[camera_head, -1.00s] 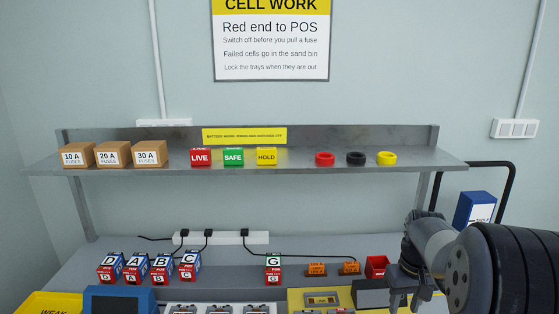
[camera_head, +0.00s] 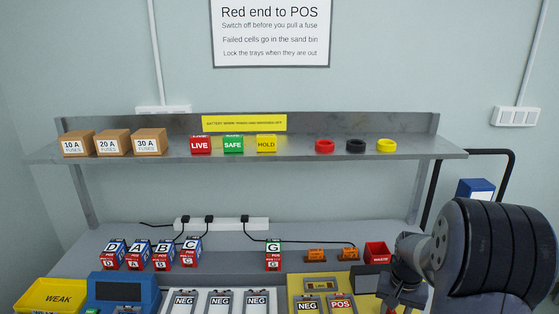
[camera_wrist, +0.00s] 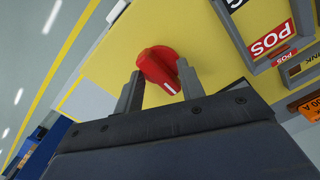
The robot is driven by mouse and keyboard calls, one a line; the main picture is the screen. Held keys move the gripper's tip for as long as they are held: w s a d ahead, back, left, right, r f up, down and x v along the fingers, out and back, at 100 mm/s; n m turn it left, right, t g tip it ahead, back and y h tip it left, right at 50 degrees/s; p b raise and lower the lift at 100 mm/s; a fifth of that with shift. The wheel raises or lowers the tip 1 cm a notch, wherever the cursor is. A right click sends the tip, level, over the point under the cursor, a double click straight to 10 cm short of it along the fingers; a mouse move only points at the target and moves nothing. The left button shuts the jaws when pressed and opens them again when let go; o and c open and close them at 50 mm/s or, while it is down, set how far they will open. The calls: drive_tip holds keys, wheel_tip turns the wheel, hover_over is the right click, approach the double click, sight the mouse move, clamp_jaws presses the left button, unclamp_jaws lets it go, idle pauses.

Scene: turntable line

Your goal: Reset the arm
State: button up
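My gripper (camera_wrist: 159,66) points down at a yellow panel in the wrist view. Its two fingers stand apart, one on each side of a red rotary knob (camera_wrist: 158,68) with a white line. The knob sits at the fingertips; no clear grip on it shows. In the head view my arm comes in from the right, its wrist over the right end of the bench; the fingertips are not visible there.
The yellow panel (camera_wrist: 100,68) holds trays marked NEG (camera_head: 309,304) and POS (camera_head: 341,303). A red waste bin (camera_head: 376,252) stands near my wrist. Lettered cells, a blue device (camera_head: 122,290) and a yellow WEAK bin (camera_head: 50,296) lie left. A shelf (camera_head: 300,152) runs above the bench.

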drive_tip(key=shift+m+p, duration=0.3)
drive_tip(key=shift+m, duration=1.9)
